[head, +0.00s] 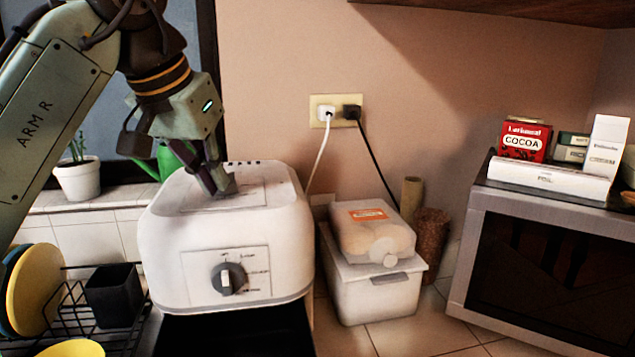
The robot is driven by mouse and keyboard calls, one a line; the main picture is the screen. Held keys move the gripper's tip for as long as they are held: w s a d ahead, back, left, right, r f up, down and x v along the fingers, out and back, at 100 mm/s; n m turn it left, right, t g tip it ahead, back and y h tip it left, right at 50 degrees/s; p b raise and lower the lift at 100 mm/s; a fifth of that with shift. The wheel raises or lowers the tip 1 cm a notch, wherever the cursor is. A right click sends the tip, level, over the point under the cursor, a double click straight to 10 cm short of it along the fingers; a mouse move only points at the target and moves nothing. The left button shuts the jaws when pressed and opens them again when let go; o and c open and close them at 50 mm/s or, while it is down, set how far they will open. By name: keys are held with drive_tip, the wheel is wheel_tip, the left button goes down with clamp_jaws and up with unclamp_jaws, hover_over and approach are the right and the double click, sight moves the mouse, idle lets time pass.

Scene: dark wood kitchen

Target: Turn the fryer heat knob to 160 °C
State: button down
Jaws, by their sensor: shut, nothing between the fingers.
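The white fryer (165,235) stands on the counter at the left of centre. Its front panel carries a round dark knob (229,279) with a light grip bar standing about upright. Small markings ring the knob, too small to read. My gripper (226,188) is shut and points down at the fryer's top face, over a flat panel there. Its fingers are above and behind the front knob, apart from it. Whether the fingertips touch the top face, and whether they cover something there, I cannot tell.
A dish rack (75,318) with plates and a dark cup stands left of the fryer. A lidded white container (374,288) is to its right. A microwave (540,265) bearing boxes is far right. Two cords hang from the wall outlet (335,111). A potted plant (78,179) is behind left.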

drive_tip(key=shift+w+a+p, duration=0.1)
drive_tip(key=shift+w+p, duration=0.25)
drive_tip(key=shift+w, duration=0.15)
idle(0.8)
drive_tip(key=shift+a+p, duration=0.25)
drive_tip(key=shift+p, duration=0.4)
drive_tip(key=shift+w+a+f, duration=0.1)
drive_tip(key=shift+w+a, duration=0.25)
drive_tip(key=shift+a, duration=0.35)
drive_tip(key=shift+s, duration=0.15)
drive_tip(key=shift+s+a, duration=0.2)
wheel_tip(320, 180, up, 6)
idle(0.5)
